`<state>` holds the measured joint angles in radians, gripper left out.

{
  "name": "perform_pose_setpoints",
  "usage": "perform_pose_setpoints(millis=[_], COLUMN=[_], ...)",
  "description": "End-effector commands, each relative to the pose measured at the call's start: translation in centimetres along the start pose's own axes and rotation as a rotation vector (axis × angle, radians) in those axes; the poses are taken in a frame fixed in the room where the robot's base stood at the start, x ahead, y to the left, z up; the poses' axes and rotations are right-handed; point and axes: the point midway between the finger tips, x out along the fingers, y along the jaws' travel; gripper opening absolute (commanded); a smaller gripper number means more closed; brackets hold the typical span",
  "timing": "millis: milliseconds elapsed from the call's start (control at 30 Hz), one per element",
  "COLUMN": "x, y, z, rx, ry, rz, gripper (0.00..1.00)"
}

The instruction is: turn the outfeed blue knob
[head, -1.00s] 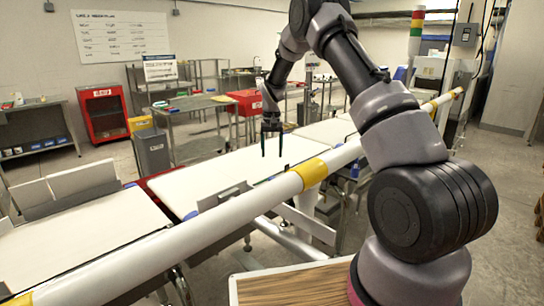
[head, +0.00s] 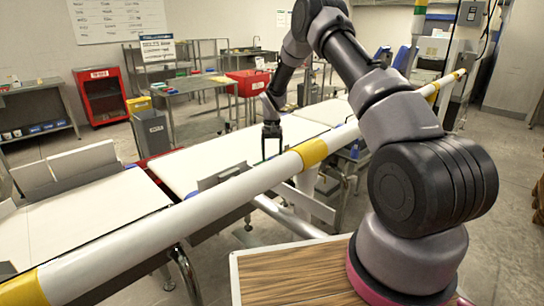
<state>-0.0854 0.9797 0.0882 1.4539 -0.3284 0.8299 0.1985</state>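My gripper (head: 272,158) points down over the white conveyor belt (head: 225,158), just beyond the white rail. Its two dark fingers are apart with nothing seen between them. The fingertips look close to the belt's near edge, but I cannot tell the exact gap or whether they touch anything. I cannot make out the outfeed blue knob for certain. The rail hides most of the belt's near side.
A long white rail (head: 225,198) with yellow bands crosses between my base and the belts. Another white belt section (head: 85,222) lies to the left. A grey bin (head: 151,135) and a red cabinet (head: 101,97) stand behind. A wood-topped surface (head: 290,275) is in front.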

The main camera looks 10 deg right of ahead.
Motion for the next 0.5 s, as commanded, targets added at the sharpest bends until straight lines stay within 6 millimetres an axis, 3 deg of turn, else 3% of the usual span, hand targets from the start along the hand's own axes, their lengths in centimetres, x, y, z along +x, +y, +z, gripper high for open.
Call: perform_pose_setpoints(millis=[233, 267, 400, 433, 500], x=[0.07, 0.07, 0.06, 0.06, 0.06], y=[0.0, 0.01, 0.01, 0.01, 0.01], z=[-0.02, -0.02, -0.01, -0.01, -0.01], rx=[0.0, 0.0, 0.0, 0.0, -0.001], ry=[0.001, 0.001, 0.001, 0.0, 0.0], rz=[0.0, 0.0, 0.0, 0.0, 0.0], gripper=[0.69, 0.61, 0.08, 0.0, 0.0])
